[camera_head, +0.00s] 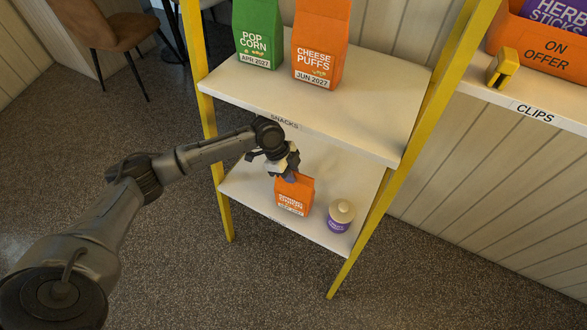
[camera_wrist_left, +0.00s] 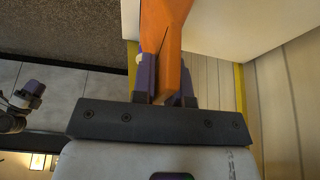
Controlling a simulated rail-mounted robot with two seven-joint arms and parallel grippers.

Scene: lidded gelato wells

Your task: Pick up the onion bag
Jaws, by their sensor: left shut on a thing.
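The orange onion bag (camera_head: 293,197) is upright at the lower shelf (camera_head: 245,190), with a white label too small to read surely. I cannot tell whether its base touches the shelf. My left gripper (camera_head: 288,174) comes down from above and is shut on the bag's top. In the left wrist view, the purple fingers (camera_wrist_left: 165,85) stand on either side of the bag's pinched orange top (camera_wrist_left: 165,30). A part that looks like my right gripper (camera_wrist_left: 30,95) shows small at the left edge there; its jaws are unclear.
A cream-lidded purple jar (camera_head: 341,216) stands right of the bag. The upper shelf (camera_head: 350,105) overhangs the lower one and holds green popcorn (camera_head: 258,35) and orange cheese puffs (camera_head: 320,45). Yellow posts (camera_head: 400,170) flank the shelves. A yellow clip (camera_head: 502,67) lies on the right shelf.

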